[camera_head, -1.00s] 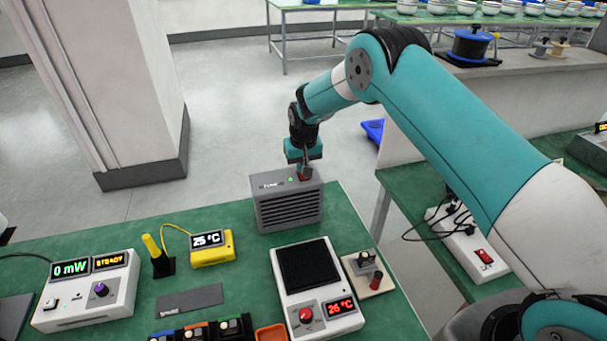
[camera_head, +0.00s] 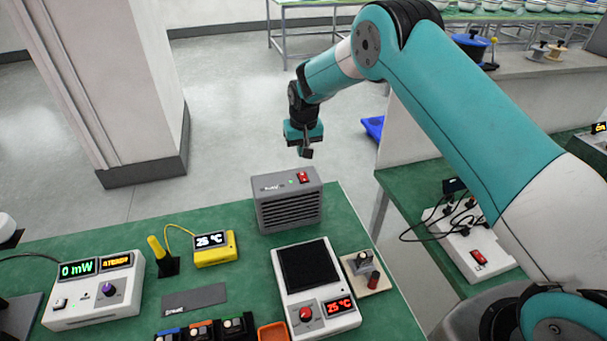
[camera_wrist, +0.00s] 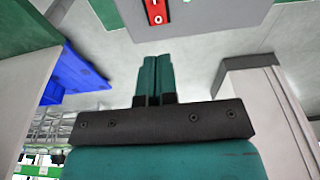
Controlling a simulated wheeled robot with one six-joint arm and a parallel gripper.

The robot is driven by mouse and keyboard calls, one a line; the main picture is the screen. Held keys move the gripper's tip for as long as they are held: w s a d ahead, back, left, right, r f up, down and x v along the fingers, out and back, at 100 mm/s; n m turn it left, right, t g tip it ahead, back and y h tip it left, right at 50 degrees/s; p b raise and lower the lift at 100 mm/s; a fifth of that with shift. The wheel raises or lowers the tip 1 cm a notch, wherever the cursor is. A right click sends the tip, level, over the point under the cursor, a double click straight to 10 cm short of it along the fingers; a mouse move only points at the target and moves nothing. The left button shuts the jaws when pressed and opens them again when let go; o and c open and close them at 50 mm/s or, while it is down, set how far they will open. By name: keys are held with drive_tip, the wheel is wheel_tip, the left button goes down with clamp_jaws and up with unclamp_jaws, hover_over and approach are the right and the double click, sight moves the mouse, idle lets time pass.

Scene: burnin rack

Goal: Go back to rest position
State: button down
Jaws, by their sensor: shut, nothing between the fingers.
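My gripper (camera_head: 306,153) is above the grey vented box (camera_head: 288,207) at the back edge of the green bench, apart from it and empty. In the wrist view my gripper's two teal fingers (camera_wrist: 156,62) are together, with nothing between them. The box's top carries a red rocker switch (camera_head: 302,177) and a small green light beside it. The switch also shows at the top of the wrist view (camera_wrist: 156,12), beyond the fingertips.
The bench holds a hotplate (camera_head: 309,283) reading about 25 °C, a yellow thermometer (camera_head: 214,249), a power meter (camera_head: 93,290) reading 0 mW and a yellow probe on a stand (camera_head: 161,256). A white power strip (camera_head: 470,245) lies on the right bench. Floor beyond is open.

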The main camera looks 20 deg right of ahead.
idle(0.3)
drive_tip(key=shift+s+a+r, duration=0.15)
drive_tip(key=shift+r, duration=0.2)
drive_tip(key=s+a+r+n+y+b, duration=0.2)
drive_tip(key=s+a+r+n+b, duration=0.15)
drive_tip(key=s+r, duration=1.05)
drive_tip(key=s+r+n+g+y+b, duration=0.1)
drive_tip(key=s+r+n+y+b, duration=0.1)
drive_tip(key=s, duration=2.6)
drive_tip(key=shift+s+a+n+g+b, duration=0.3)
drive_tip(key=shift+n+g+b, duration=0.1)
drive_tip(key=shift+n+b, duration=0.35)
